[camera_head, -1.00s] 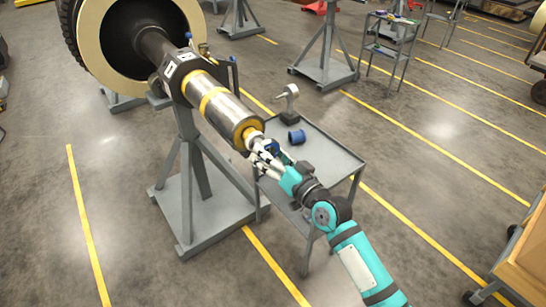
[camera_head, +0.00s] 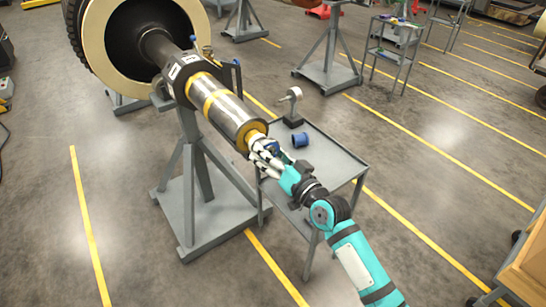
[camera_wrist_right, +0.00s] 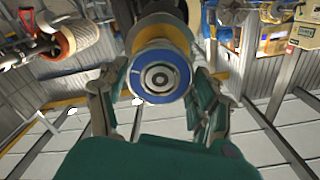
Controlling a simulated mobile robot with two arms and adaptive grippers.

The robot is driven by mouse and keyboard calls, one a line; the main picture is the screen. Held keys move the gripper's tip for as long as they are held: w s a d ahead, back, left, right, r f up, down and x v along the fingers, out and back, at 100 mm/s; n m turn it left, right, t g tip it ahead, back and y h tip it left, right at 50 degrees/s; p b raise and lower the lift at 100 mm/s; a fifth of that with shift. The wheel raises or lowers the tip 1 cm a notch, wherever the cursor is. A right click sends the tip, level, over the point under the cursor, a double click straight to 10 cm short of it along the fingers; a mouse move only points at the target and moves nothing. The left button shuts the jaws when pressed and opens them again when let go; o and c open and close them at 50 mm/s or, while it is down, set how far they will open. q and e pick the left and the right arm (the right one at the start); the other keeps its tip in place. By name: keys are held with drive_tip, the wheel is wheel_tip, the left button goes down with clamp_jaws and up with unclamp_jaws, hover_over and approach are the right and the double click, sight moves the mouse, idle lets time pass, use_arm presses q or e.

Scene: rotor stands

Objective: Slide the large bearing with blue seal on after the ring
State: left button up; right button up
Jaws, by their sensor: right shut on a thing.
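The large bearing with blue seal (camera_wrist_right: 181,84) shows in the right wrist view as a blue-faced ring between my right fingers. My right gripper (camera_head: 264,157) is shut on it at the near end of the horizontal shaft (camera_head: 228,112). The grey shaft end (camera_wrist_right: 160,77) shows through the bearing's bore. How far the bearing sits on the shaft cannot be told. A yellow ring (camera_head: 252,133) is on the shaft just behind, and another yellow band (camera_head: 214,97) is farther up. My fingers partly hide the bearing in the head view. My left gripper is not in view.
A grey cart (camera_head: 335,158) stands right of the shaft end, bearing a blue cylindrical part (camera_head: 300,139) and a dial-like tool on a stand (camera_head: 293,105). A grey stand (camera_head: 188,185) supports the shaft. A large wheel-like rotor (camera_head: 190,12) is at its far end.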

drive_tip(key=shift+x, duration=0.95)
drive_tip(key=shift+w+a+b, duration=0.2)
drive_tip(key=shift+b, duration=0.15)
drive_tip(key=shift+r, duration=0.1)
idle(0.4)
drive_tip(key=o, duration=1)
drive_tip(key=shift+o, duration=1.4)
